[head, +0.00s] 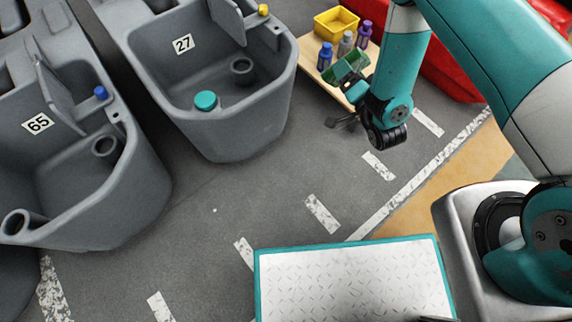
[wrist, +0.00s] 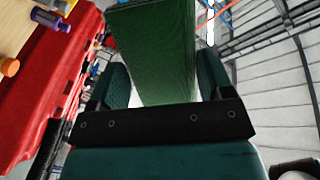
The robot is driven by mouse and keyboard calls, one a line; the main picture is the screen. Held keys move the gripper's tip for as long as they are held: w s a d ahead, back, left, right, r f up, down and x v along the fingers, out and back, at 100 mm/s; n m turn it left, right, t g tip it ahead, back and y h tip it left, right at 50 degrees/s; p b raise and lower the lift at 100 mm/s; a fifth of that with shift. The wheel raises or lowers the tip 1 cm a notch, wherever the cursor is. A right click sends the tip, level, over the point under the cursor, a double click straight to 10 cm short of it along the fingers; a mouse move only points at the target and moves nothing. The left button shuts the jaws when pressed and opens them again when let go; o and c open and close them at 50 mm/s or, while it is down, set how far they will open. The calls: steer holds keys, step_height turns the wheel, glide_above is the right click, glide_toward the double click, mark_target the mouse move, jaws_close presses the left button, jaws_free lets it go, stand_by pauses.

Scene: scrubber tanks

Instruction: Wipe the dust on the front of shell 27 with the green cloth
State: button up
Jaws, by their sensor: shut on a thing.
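Shell 27 (head: 235,132) is a grey open tub at the upper middle of the head view, with a "27" label on its inner wall. I cannot make out dust on its front at this size. My gripper (head: 349,72) is to the right of the shell, apart from it, over the wooden board. It is shut on the green cloth (wrist: 155,52), which shows as a flat green piece between the two teal fingers in the wrist view. In the head view the cloth is small and partly hidden by the fingers.
Shell 65 (head: 120,200) stands at the left. A wooden board (head: 308,58) holds a yellow bin (head: 336,22) and several bottles (head: 345,44) beside my gripper. A red container (head: 450,75) is behind my arm. Grey floor in front of shell 27 is clear.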

steer(key=s+a+f+n+g+y+b, duration=0.15)
steer(key=a+f+b, duration=0.35)
steer(key=f+b, duration=0.5)
steer(key=s+a+f+n+g+y+b, duration=0.1)
steer(key=a+f+n+y+b, duration=0.15)
steer(key=a+f+b, duration=0.7)
steer(key=s+a+f+n+g+y+b, duration=0.1)
steer(key=a+f+n+y+b, duration=0.15)
steer(key=f+b, duration=0.75)
steer(key=shift+m, duration=0.45)
steer(key=shift+w+a+f+p, duration=0.2)
steer(key=shift+w+a+f, duration=0.2)
steer(key=shift+w, duration=0.35)
steer(key=shift+w+a+f+p, duration=0.3)
steer(key=shift+w+a, duration=0.15)
steer(key=shift+w, duration=0.35)
steer(key=shift+w+a+f+p, duration=0.15)
steer(key=shift+w+a+f, duration=0.25)
steer(key=shift+w, duration=0.35)
steer(key=shift+w+d+r+p, duration=0.1)
steer(key=shift+w+d+p, duration=0.3)
steer(key=shift+w+d, duration=0.85)
steer(key=shift+d, duration=0.3)
steer(key=shift+w, duration=0.1)
steer(key=shift+a, duration=0.15)
